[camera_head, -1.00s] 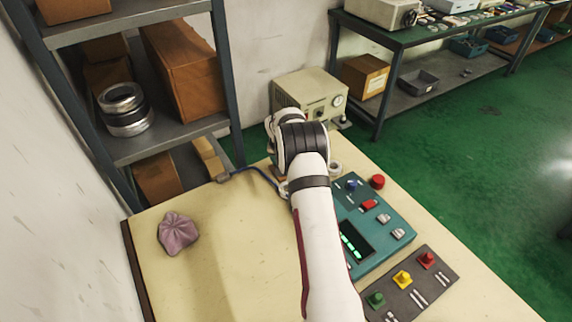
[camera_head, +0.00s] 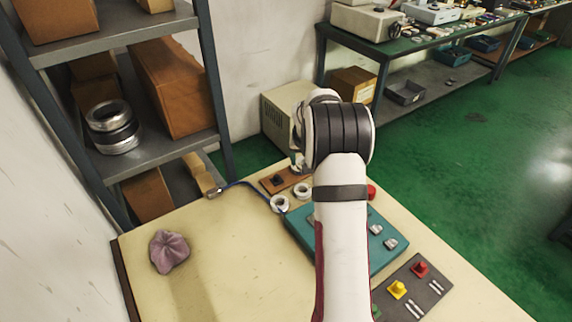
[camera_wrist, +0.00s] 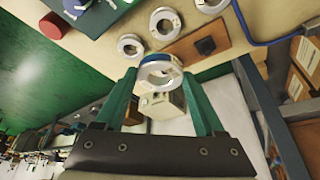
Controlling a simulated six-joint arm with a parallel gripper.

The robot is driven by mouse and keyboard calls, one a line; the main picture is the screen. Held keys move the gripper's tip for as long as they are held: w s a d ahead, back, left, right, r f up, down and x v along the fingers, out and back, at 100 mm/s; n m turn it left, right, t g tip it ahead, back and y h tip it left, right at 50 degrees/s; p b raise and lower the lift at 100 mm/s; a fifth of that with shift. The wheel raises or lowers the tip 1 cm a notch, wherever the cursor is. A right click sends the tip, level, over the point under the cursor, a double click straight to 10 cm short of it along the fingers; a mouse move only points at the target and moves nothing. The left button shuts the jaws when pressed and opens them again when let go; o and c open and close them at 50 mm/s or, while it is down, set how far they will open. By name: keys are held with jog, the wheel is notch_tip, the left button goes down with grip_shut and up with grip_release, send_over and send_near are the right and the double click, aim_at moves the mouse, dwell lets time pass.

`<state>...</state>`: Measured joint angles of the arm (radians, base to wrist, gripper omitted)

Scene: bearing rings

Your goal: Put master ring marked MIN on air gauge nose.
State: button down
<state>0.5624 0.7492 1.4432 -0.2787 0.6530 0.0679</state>
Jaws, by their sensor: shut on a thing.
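My gripper (camera_wrist: 160,82), with green fingers, is shut on a silver ring (camera_wrist: 160,65) that has a blue mark on its face. Its lettering is too small to read. The ring is held above the bench, near a wooden plate with a black block. Other silver rings lie below in the wrist view, one (camera_wrist: 165,22) and another (camera_wrist: 130,46); two rings also show in the head view (camera_head: 280,204). A blue-and-white part (camera_wrist: 76,5) on the teal panel is cut off at the frame edge; I cannot tell whether it is the gauge nose. In the head view my arm hides the held ring.
The wooden plate (camera_head: 272,185) with its black block (camera_wrist: 205,46) lies by the rings. A blue hose (camera_head: 245,183) runs to the teal panel (camera_head: 295,232). A red button (camera_wrist: 55,25) stands beside the panel.

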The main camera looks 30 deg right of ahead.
jog(key=s+a, duration=0.1)
jog(key=s, duration=0.2)
jog(key=s+a+r, duration=0.1)
jog(key=s+a, duration=0.1)
jog(key=s, duration=0.2)
jog(key=s+a, duration=0.2)
jog(key=s, duration=0.2)
jog(key=shift+s+r, duration=0.2)
jog(key=shift+r, duration=0.15)
jog(key=f, duration=0.1)
jog(key=s+f, duration=0.1)
jog(key=a+f, duration=0.1)
jog(key=shift+s+f, duration=0.15)
jog(key=shift+f, duration=0.5)
jog(key=shift+f, duration=0.1)
jog(key=shift+f, duration=0.9)
jog(key=shift+f, duration=0.2)
jog(key=shift+f, duration=0.35)
jog(key=shift+f, duration=0.2)
